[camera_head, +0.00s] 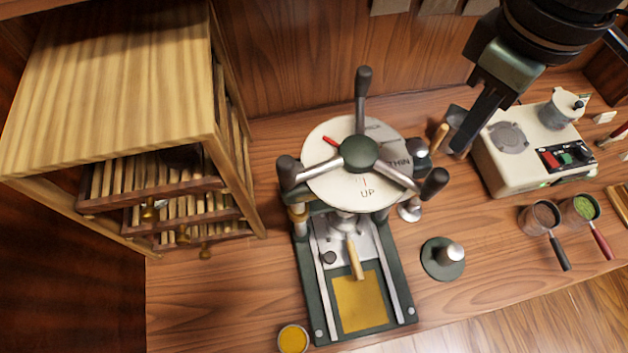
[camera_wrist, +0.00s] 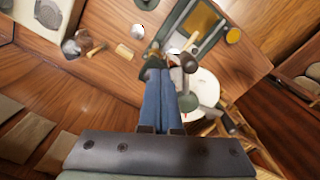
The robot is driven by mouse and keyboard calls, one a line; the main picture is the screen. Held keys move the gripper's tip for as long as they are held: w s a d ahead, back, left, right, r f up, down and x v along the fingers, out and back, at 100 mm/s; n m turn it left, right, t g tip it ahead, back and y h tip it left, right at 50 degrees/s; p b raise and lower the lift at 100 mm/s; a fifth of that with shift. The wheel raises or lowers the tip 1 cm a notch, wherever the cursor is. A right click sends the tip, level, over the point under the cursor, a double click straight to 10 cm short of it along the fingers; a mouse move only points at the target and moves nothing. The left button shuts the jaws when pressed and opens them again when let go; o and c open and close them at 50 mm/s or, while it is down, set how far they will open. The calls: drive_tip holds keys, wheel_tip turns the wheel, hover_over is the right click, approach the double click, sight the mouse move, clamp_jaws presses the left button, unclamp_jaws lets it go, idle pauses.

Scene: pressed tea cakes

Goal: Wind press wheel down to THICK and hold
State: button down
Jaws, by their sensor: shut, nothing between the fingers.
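The press (camera_head: 308,270) stands in the middle of the bench in the head view. Its wheel hub (camera_head: 359,153) carries three dark-knobbed spokes, pointing up, lower left and lower right. Under the wheel is a white dial (camera_head: 318,185). UP reads at its bottom and THIN at its right; another label at the top right is partly covered. A red pointer (camera_head: 330,141) sits at the dial's upper left. My gripper (camera_head: 466,140) is shut and empty, right of the wheel and apart from its knobs. The wrist view shows its fingers (camera_wrist: 157,72) together near a dark wheel knob (camera_wrist: 189,62).
A wooden drawer rack (camera_head: 110,90) stands at left. A cream machine (camera_head: 500,165) with red and green buttons is at right, close to my gripper. A round weight (camera_head: 443,262), two handled cups (camera_head: 541,218) and a yellow powder dish (camera_head: 292,339) sit on the bench.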

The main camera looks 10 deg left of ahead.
wheel_tip(320, 180, down, 3)
drive_tip(key=shift+f+b, duration=0.1)
drive_tip(key=shift+b, duration=0.6)
drive_tip(key=shift+s+a, duration=0.1)
drive_tip(key=shift+s, duration=0.05)
drive_tip(key=shift+s+a+p, duration=0.15)
drive_tip(key=shift+s+a, duration=0.2)
drive_tip(key=shift+s, duration=0.45)
drive_tip(key=shift+s+a+p, duration=0.2)
drive_tip(key=shift+s+a, duration=0.15)
drive_tip(key=shift+s, duration=0.4)
drive_tip(key=shift+s+a+p, duration=0.15)
drive_tip(key=shift+s+a, duration=0.2)
drive_tip(key=shift+s, duration=0.45)
drive_tip(key=shift+s+a+p, duration=0.5)
drive_tip(key=shift+s+a, duration=0.75)
drive_tip(key=shift+a, duration=0.05)
drive_tip(key=shift+s+a+p, duration=0.35)
drive_tip(key=shift+s+a, duration=0.05)
drive_tip(key=shift+a, duration=0.4)
drive_tip(key=shift+s+a+p, duration=0.3)
drive_tip(key=shift+s+a, duration=0.05)
drive_tip(key=shift+a, duration=0.4)
